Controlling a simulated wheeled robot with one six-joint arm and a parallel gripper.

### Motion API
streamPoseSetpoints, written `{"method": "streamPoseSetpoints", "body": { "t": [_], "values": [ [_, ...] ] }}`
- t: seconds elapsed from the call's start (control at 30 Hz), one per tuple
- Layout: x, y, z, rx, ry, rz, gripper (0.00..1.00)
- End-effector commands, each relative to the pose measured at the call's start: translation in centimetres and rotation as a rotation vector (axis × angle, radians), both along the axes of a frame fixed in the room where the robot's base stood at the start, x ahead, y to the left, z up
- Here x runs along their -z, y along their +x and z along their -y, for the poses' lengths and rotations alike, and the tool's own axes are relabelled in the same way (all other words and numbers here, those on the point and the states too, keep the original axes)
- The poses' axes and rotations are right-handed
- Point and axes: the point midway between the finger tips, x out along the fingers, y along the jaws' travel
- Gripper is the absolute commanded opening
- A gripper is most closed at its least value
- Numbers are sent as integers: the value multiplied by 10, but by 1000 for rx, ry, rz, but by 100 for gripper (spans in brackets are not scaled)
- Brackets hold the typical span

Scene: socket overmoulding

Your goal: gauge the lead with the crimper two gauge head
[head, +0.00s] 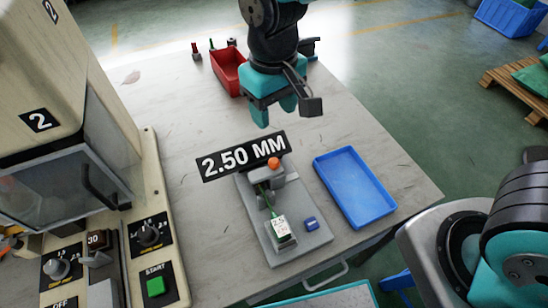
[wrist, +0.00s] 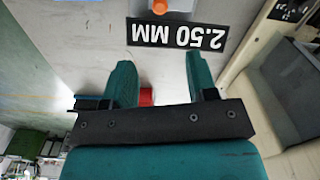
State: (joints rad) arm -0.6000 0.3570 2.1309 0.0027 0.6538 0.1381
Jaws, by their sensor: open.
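A thin green lead (head: 266,193) runs from the gauge head to a white tag (head: 279,228) at the plate's front. Whether the lead sits inside the gauge is too small to tell. My gripper (head: 275,111) is open and empty, above the table behind the sign and apart from the gauge. In the wrist view its teal fingers (wrist: 161,82) are spread, with the upside-down sign (wrist: 178,33) beyond them.
The cream crimper two (head: 80,95) with its control panel and green START button (head: 155,286) stands at left. A blue tray (head: 353,187) lies right of the gauge. A red bin (head: 226,72) sits behind. A small blue part (head: 312,224) lies on the plate.

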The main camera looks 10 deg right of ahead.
Motion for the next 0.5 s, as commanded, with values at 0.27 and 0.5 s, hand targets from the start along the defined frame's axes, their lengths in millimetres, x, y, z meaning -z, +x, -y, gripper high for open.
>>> {"method": "streamPoseSetpoints", "body": {
  "t": [0.27,0.5],
  "values": [
    [59,-2,1,-1,-3,-6,52],
    [113,-2,1,-1,-2,-6,52]
  ]
}}
